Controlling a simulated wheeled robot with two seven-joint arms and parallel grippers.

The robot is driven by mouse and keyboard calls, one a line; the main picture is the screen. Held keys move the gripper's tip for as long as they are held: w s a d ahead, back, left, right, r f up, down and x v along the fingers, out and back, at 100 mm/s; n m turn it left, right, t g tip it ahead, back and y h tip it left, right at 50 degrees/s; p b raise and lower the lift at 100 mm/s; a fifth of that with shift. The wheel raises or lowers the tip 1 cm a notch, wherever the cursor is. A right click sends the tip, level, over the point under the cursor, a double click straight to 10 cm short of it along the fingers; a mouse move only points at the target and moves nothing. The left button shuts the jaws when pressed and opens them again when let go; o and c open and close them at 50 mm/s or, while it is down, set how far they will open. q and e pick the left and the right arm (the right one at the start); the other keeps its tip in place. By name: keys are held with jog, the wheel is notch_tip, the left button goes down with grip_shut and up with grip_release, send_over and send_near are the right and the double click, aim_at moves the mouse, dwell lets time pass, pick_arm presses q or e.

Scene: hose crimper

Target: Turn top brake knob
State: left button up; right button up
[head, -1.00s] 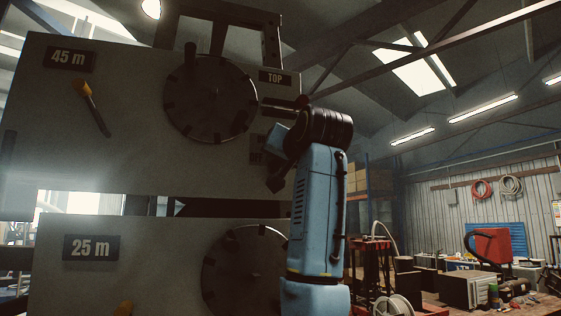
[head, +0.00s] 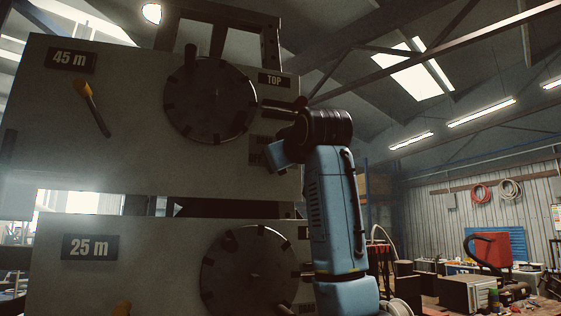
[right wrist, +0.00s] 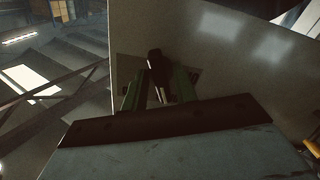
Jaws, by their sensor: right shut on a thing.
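The upper 45 m panel (head: 150,125) carries a large dark round disc (head: 210,98) near the TOP label (head: 275,79). My right gripper (right wrist: 159,88) comes in from the right, below a short dark bar with a reddish end (head: 300,102). In the right wrist view its two green fingers are shut on a dark knob (right wrist: 155,63), which I take for the top brake knob. In the head view my gripper and wrist hide this knob. A partly covered label (head: 261,156) sits just left of the gripper. My left gripper is out of view.
Below is the 25 m panel (head: 140,265) with its own dark disc (head: 248,270). A yellow-tipped lever (head: 92,107) sits on the upper panel's left. A workbench with a red machine (head: 490,250) stands far back right.

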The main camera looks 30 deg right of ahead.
jog(key=shift+n, duration=0.6)
jog(key=o, duration=0.6)
jog(key=b+v, duration=0.5)
jog(key=v, duration=0.8)
jog(key=shift+s, duration=0.2)
